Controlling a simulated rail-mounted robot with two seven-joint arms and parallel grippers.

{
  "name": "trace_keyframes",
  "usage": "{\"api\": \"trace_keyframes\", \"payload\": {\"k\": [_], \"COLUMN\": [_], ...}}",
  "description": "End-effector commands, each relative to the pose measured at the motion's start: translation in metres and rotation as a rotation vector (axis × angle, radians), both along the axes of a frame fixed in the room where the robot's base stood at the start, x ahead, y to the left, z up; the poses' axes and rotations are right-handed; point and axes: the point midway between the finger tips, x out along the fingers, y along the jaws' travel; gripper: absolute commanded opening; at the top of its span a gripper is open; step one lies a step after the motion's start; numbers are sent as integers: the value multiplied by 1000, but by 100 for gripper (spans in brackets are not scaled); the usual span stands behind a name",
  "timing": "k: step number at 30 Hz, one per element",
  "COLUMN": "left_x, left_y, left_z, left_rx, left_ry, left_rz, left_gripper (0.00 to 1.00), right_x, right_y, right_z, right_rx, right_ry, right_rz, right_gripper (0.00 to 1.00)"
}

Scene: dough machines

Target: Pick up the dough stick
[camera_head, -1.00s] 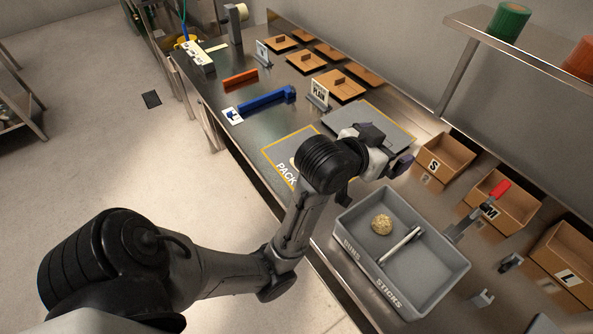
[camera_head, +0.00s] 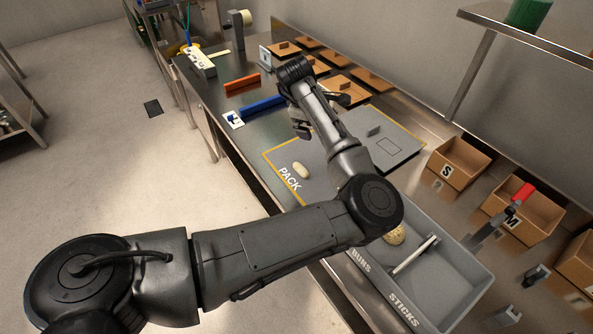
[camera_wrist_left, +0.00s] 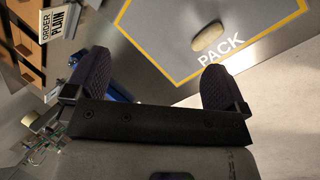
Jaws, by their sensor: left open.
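The dough stick (camera_head: 301,170), a short pale oblong piece, lies on the grey PACK mat (camera_head: 277,153) just above the lettering. It also shows near the top of the left wrist view (camera_wrist_left: 208,37). My left gripper (camera_head: 321,113) is over the far part of the counter, beyond the dough stick and apart from it. In the left wrist view its two dark fingers (camera_wrist_left: 152,68) stand wide apart with nothing between them. My left forearm hides part of the mat and counter. My right gripper does not show.
A grey bin (camera_head: 446,298) marked BUNS and STICKS holds a round bun (camera_head: 395,235), partly hidden by my elbow. Cardboard boxes (camera_head: 459,163) line the right side. A blue tool (camera_head: 262,107), an orange block (camera_head: 242,83) and wooden lids (camera_head: 371,79) sit farther back.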

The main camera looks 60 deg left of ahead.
Motion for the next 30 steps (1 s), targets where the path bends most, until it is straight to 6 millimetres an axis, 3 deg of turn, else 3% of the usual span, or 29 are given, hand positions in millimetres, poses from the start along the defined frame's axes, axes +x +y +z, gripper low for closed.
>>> {"api": "trace_keyframes", "payload": {"k": [1, 3, 9, 15, 22, 30], "left_x": [-2, -7, -27, -30, -30, -30], "left_y": [-6, -11, -16, -18, -18, -18], "left_z": [-16, -28, -33, -32, -43, -89], "left_rx": [-72, -140, -220, -274, -293, -294], "left_ry": [67, 159, 301, 292, 280, 278], "left_rz": [76, 214, 650, 931, 1045, 1049], "left_gripper": [100, 100, 100, 100, 100, 100], "right_x": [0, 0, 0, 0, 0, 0], "right_y": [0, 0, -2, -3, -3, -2], "right_z": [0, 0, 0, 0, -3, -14], "right_rx": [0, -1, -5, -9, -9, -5], "right_ry": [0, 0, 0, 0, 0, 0], "right_rz": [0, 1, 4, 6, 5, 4], "right_gripper": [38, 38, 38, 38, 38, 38]}}
